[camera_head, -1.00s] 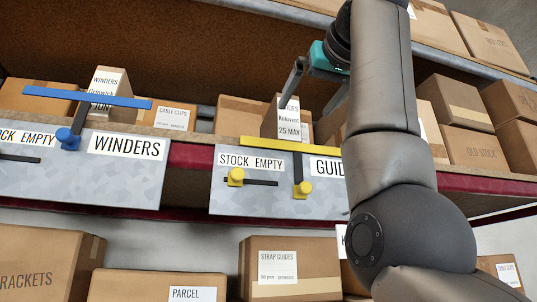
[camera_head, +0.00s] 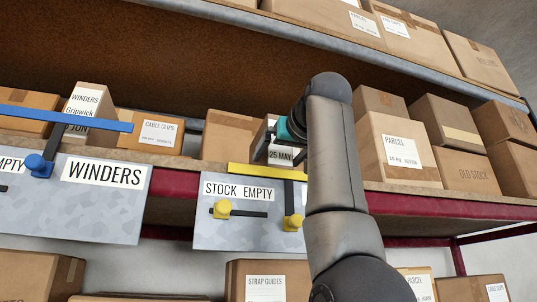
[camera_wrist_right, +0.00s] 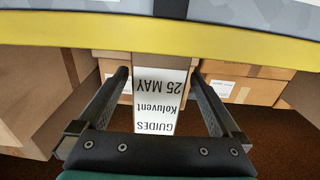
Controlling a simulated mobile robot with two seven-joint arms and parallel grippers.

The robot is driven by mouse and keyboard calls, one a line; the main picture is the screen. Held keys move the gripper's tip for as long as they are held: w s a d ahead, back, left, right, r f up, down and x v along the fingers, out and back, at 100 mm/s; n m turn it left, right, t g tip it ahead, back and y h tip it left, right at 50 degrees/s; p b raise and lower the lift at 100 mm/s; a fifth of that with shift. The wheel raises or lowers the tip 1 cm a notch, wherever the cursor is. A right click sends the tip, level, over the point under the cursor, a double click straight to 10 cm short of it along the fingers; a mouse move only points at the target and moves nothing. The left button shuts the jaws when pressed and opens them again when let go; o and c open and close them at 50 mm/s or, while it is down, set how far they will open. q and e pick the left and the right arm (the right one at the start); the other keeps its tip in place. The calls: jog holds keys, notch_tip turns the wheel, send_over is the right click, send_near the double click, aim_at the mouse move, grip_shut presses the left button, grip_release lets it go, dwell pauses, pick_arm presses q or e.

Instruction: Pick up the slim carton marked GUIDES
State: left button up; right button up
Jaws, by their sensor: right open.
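The slim carton marked GUIDES (camera_wrist_right: 158,95) stands on the shelf, its white label upside down in the right wrist view. In the head view the carton (camera_head: 281,157) is partly hidden by my right gripper, with "25 MAY" showing. My right gripper (camera_wrist_right: 159,76) is open, with one finger on each side of the carton and a visible gap at each side. In the head view the gripper (camera_head: 273,150) is at the carton's upper part, its far finger hidden. My left gripper is not in view.
A yellow bar (camera_head: 266,171) runs along the shelf front before the carton, above a grey panel (camera_head: 215,239) reading STOCK EMPTY. A brown box (camera_head: 232,134) stands left of the carton. A PARCEL box (camera_head: 397,150) stands to the right. A blue bar (camera_head: 70,120) lies farther left.

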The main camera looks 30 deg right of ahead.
jog(key=p+x, duration=0.1)
jog(key=x, duration=0.3)
jog(key=shift+p, duration=0.3)
jog(key=shift+s+f, duration=0.1)
jog(key=shift+c, duration=0.4)
jog(key=c, duration=1.5)
grip_shut()
